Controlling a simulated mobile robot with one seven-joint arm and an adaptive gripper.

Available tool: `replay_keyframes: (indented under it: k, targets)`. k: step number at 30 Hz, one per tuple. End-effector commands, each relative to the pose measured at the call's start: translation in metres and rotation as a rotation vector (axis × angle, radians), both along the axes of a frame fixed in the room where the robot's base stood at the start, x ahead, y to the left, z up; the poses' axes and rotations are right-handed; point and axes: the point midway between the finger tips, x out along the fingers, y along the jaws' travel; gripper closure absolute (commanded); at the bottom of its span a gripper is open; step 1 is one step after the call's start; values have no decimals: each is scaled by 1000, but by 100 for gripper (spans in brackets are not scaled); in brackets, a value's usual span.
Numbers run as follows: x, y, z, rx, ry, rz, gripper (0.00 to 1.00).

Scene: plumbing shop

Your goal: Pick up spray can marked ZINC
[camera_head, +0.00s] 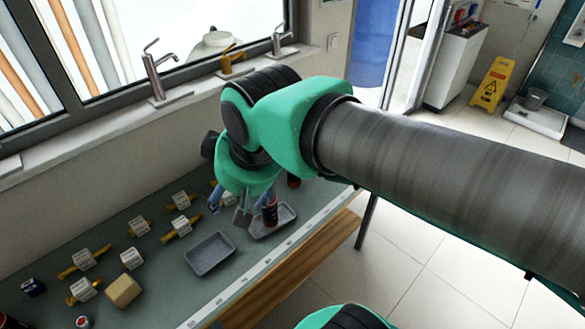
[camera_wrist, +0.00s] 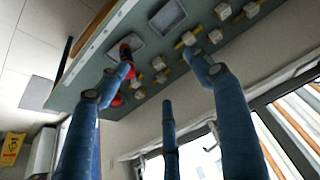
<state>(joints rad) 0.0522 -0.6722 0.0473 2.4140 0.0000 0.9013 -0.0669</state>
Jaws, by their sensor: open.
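A dark can with an orange-red band (camera_head: 270,213) stands at a grey tray (camera_head: 287,216) on the bench, beside my gripper. Part of it is hidden by my gripper, and I cannot read any marking. A second dark reddish can (camera_head: 293,181) shows behind it, mostly hidden by my arm. My gripper (camera_head: 243,203) is open above the bench, with its blue fingers pointing down. In the wrist view, my blue fingers (camera_wrist: 158,55) are spread apart with nothing held between them. A can with red and dark parts (camera_wrist: 126,50) shows beside the left fingertip; I cannot tell whether they touch.
An empty grey tray (camera_head: 210,254) lies left of the can. Several brass fittings with white tags (camera_head: 82,260) and a tan block (camera_head: 123,290) are spread over the bench. The window sill with taps (camera_head: 158,85) runs behind. A yellow floor sign (camera_head: 491,83) stands far off.

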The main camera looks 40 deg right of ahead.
Motion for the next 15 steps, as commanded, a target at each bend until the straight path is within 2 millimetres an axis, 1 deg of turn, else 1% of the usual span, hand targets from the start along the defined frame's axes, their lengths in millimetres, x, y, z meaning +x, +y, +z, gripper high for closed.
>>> replay_keyframes:
  k: [1,5,8,11,15]
  targets:
    - [11,-7,2,-6,17,-1,34]
    - [42,-27,5,-27,55,5,34]
    - [67,-45,4,-41,87,12,34]
    - [92,-65,1,-53,118,20,34]
    - [124,-97,-8,-65,165,32,34]
